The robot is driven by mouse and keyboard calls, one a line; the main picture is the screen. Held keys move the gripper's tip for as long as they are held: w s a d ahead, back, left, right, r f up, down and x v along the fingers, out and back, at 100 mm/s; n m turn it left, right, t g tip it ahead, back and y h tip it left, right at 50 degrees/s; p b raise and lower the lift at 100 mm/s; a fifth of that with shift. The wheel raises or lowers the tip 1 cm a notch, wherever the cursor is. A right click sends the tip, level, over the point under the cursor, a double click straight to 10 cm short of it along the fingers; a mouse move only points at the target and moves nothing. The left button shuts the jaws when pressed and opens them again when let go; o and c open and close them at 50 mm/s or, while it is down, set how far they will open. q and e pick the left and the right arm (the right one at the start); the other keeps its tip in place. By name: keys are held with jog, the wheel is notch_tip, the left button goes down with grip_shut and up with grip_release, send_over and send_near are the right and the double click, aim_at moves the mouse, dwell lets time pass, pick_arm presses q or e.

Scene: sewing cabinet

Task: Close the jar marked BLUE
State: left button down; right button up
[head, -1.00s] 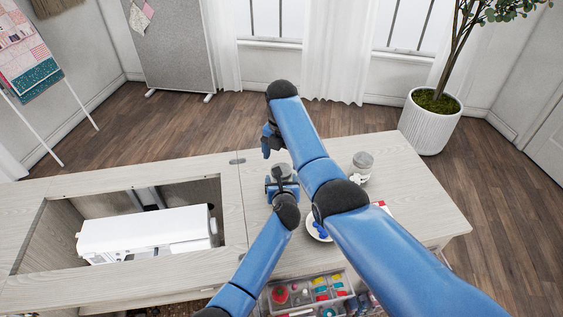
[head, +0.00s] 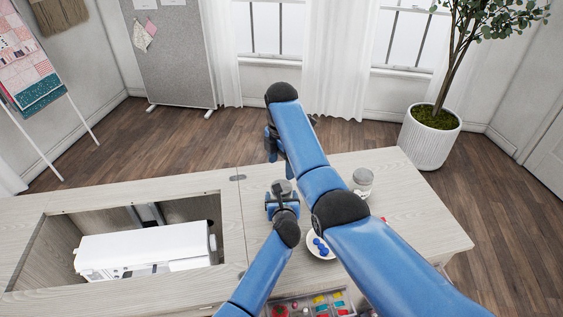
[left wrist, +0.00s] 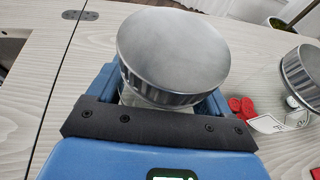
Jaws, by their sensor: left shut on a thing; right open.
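A glass jar with a grey metal lid (left wrist: 172,50) stands between the fingers of my left gripper (left wrist: 160,98) in the left wrist view. The lid sits on top of the jar; I cannot tell how tight it is. The jar's label is hidden. In the head view the lid (head: 281,187) shows just beyond my left gripper (head: 282,203), which is shut on the jar. My right gripper (head: 271,144) is open, beyond and apart from the jar, partly hidden by its own arm. Blue buttons (head: 321,247) lie in a white dish (head: 312,252) beside the arms.
A second lidded jar (head: 362,182) stands to the right, and its lid (left wrist: 303,72) also shows in the left wrist view. A sewing machine (head: 145,248) lies in the left opening. A compartment tray (head: 310,305) is in front.

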aim_at(282, 186)
jog(key=shift+r, duration=0.15)
dwell(0.3)
jog(key=shift+f, duration=4.05)
jog(key=shift+m, duration=0.3)
jog(key=c, duration=0.9)
jog(key=m, duration=0.3)
